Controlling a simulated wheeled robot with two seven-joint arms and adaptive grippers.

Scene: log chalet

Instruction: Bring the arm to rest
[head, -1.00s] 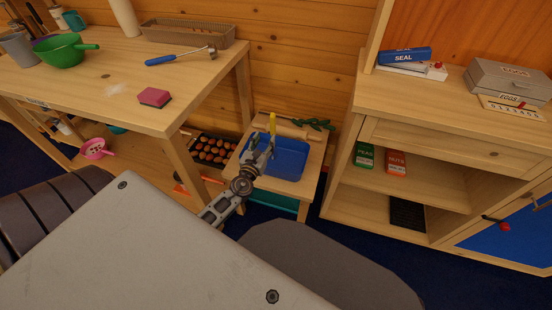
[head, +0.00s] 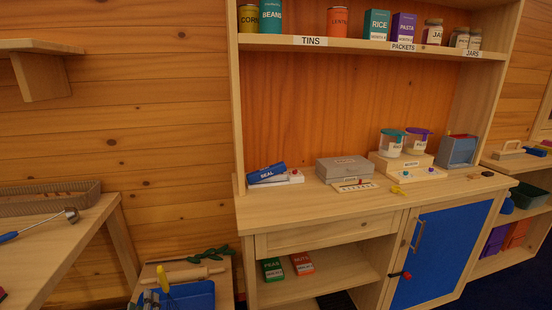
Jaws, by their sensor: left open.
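The tip of my left gripper (head: 153,299) shows at the bottom edge, at the left end of a blue tub (head: 198,294) on a small low wooden stand. Its jaws are open. A yellow upright piece (head: 162,278) shows right by the fingertips; whether it touches them I cannot tell. The rest of my left arm is below the picture. My right gripper is not in view.
A rolling pin (head: 185,275) and a green leafy sprig (head: 205,255) lie behind the tub. A cabinet (head: 300,216) with a blue door (head: 436,255) stands right, with shelves above.

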